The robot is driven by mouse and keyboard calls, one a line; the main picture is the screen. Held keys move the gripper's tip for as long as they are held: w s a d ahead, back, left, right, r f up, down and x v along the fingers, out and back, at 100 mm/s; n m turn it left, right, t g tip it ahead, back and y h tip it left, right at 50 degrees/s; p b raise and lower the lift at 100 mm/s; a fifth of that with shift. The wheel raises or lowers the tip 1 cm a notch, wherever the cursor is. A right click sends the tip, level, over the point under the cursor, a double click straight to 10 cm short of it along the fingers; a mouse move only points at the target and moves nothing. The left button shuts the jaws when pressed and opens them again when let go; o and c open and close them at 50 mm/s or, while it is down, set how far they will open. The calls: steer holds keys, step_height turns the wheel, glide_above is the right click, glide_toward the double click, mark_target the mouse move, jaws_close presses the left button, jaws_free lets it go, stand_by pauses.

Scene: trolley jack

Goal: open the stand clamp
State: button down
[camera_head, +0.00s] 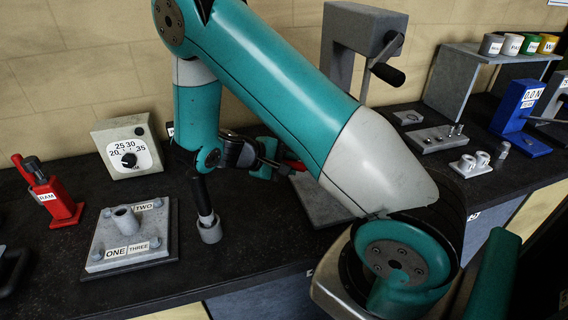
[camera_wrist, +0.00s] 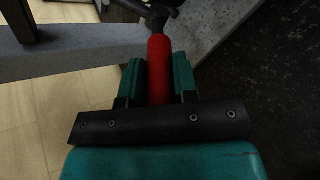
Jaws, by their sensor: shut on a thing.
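A red handle (camera_wrist: 159,62) stands upright in the wrist view between the two teal fingers of my gripper (camera_wrist: 158,78), which is shut on it. At its top it joins a dark metal fitting (camera_wrist: 158,14), which I take to be part of the stand clamp. In the head view my gripper (camera_head: 272,158) is at the grey stand, partly behind my own arm. A bit of the red handle (camera_head: 294,165) shows just right of the fingers. Most of the clamp is hidden there, and I cannot tell whether it is open.
The tall grey stand (camera_head: 364,30) carries a black crank handle (camera_head: 388,74). At left are a grey dial box (camera_head: 128,147), a red RAM piece (camera_head: 58,200) and a labelled plate (camera_head: 105,262). At right are a blue block (camera_head: 517,105) and a shelf (camera_head: 497,57) with several cups.

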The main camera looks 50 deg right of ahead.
steer(key=shift+f, duration=0.1)
stand_by(0.4)
steer(key=c, duration=0.9)
jaws_free()
steer(key=shift+w, duration=0.1)
steer(key=shift+b+v, duration=1.15)
steer(key=shift+v, duration=2.65)
steer(key=shift+a+f, duration=0.1)
steer(key=shift+f, duration=0.05)
